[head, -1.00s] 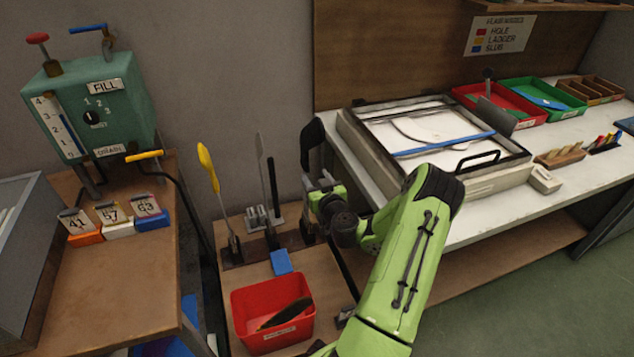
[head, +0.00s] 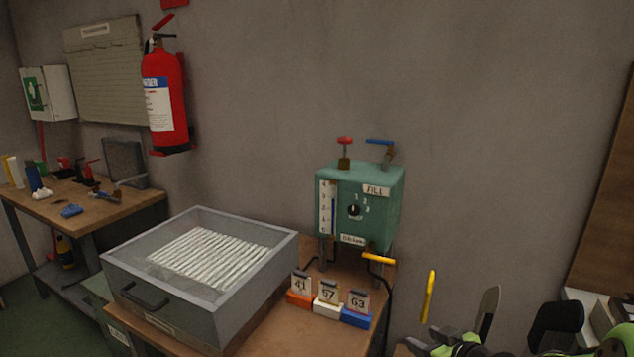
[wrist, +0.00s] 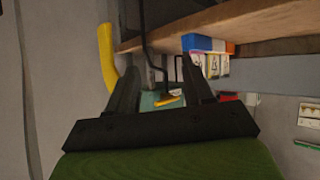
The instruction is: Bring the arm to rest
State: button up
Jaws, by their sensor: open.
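My gripper (wrist: 160,78) shows in the wrist view with its two black fingers apart and nothing between them. Beyond the fingers, the wrist view shows a yellow lever (wrist: 168,100), a table edge and the blue, white and orange numbered blocks.
A yellow handle (head: 429,297) stands close to my arm, and shows near the left finger in the wrist view (wrist: 107,55).

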jog(key=s+a+r+n+g, duration=0.1)
jog(key=s+a+r+g, duration=0.2)
jog(key=s+a, duration=0.3)
jog(key=s+a+r+m+g+h, duration=0.1)
jog(key=s+a+r+m+h, duration=0.15)
jog(key=s, duration=0.75)
jog(key=s+a+r+m+g+h, duration=0.15)
jog(key=s+r, duration=0.25)
jog(key=s, duration=0.6)
notch_tip(320, 180, up, 17)
jog(key=s+m+p, duration=0.1)
jog(key=p, duration=1.6)
jog(key=shift+s+a+y+p, duration=0.15)
jog(key=shift+a+y+p, duration=0.15)
jog(key=shift+y+p, duration=0.1)
jog(key=shift+g, duration=0.25)
